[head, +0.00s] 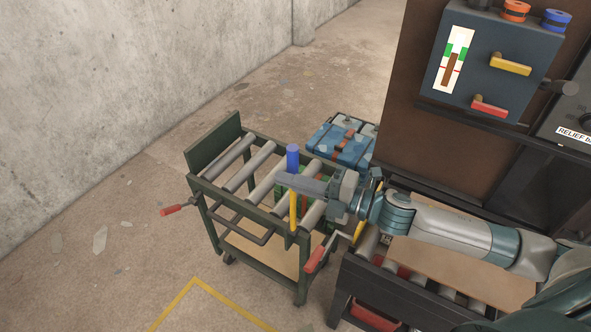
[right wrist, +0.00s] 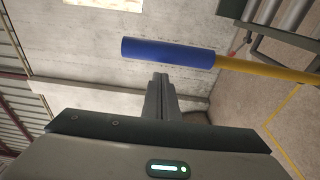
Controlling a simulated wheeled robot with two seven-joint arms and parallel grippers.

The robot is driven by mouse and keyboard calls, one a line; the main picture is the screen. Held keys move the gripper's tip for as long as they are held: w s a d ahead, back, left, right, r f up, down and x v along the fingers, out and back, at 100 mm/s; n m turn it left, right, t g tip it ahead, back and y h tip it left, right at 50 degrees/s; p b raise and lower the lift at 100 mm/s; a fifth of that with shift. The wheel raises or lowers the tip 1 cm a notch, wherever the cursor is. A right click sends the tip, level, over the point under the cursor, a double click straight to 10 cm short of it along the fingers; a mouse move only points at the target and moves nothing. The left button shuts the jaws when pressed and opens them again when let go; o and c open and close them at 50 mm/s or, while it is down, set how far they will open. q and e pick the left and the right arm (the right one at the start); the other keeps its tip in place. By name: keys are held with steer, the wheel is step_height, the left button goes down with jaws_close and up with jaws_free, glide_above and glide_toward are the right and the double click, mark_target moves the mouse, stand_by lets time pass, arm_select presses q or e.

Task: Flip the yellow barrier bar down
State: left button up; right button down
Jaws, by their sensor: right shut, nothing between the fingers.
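The yellow barrier bar (head: 293,212) stands roughly upright at the near side of the green roller cart, with a blue grip (head: 292,158) on its top end. In the right wrist view the blue grip (right wrist: 168,52) and the yellow bar (right wrist: 268,71) lie across the picture just beyond my fingertips. My right gripper (head: 284,180) is shut and empty, reaching in from the right with its fingers beside the bar just below the blue grip. In the right wrist view its closed fingers (right wrist: 160,88) point at the grip; contact cannot be told. My left gripper is out of view.
The green roller cart (head: 226,210) has red-handled levers at its left (head: 171,210) and front (head: 315,259). A dark roller bench (head: 385,290) stands close on the right. A control box (head: 480,65) is above it. Blue cases (head: 345,142) sit behind.

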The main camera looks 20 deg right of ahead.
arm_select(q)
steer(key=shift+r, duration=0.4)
arm_select(e)
steer(key=shift+w+d, duration=0.2)
steer(key=shift+d, duration=0.25)
steer(key=shift+w+d, duration=0.2)
steer(key=shift+d, duration=0.25)
steer(key=shift+d, duration=0.1)
